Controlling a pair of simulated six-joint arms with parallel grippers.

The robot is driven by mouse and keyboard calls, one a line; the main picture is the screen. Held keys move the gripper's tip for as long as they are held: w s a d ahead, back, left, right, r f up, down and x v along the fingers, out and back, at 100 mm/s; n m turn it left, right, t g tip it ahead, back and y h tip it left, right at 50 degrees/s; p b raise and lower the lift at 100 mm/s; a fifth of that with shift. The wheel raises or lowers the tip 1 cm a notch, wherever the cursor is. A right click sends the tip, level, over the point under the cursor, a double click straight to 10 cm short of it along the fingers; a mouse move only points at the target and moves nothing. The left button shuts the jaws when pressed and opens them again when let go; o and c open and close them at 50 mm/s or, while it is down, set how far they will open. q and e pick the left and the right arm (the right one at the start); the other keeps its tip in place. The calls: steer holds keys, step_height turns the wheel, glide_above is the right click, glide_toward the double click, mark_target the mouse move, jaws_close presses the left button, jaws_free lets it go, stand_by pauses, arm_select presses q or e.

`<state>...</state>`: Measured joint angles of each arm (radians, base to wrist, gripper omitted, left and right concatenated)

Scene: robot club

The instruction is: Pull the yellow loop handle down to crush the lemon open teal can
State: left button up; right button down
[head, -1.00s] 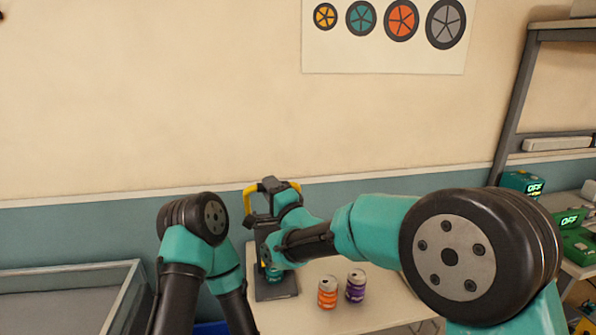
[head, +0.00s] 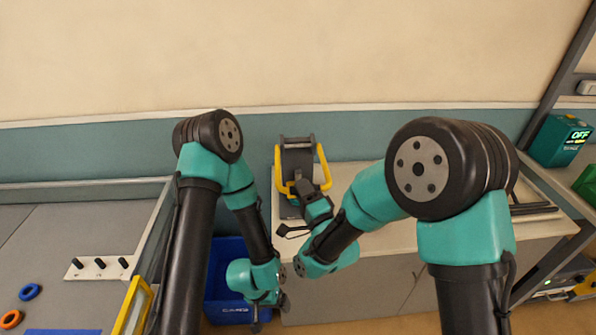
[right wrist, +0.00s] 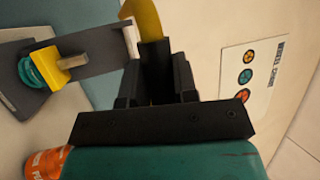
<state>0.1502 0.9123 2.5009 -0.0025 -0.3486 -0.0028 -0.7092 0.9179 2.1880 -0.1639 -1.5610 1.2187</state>
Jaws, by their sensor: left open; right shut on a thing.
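The can crusher (head: 297,150) stands upright on the table against the wall. Its yellow loop handle (head: 323,168) hangs low in front of it. My right gripper (head: 302,187) is shut on the loop's bar, and the handle (right wrist: 146,18) also shows between its fingers (right wrist: 155,65) in the right wrist view. There the teal can (right wrist: 38,71) sits against the crusher's yellow block (right wrist: 71,55) and looks short and flattened. In the head view the can is hidden. My left gripper (head: 262,312) is open and empty, low by the blue bin.
The blue bin (head: 226,302) stands on the floor left of the table. An orange can (right wrist: 42,163) shows at the right wrist view's lower left. A grey tray area (head: 60,225) at left holds a peg strip (head: 97,267) and rings.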

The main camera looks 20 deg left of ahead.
steer(key=shift+f, duration=1.45)
steer(key=c, duration=0.9)
jaws_free()
steer(key=shift+r, duration=0.1)
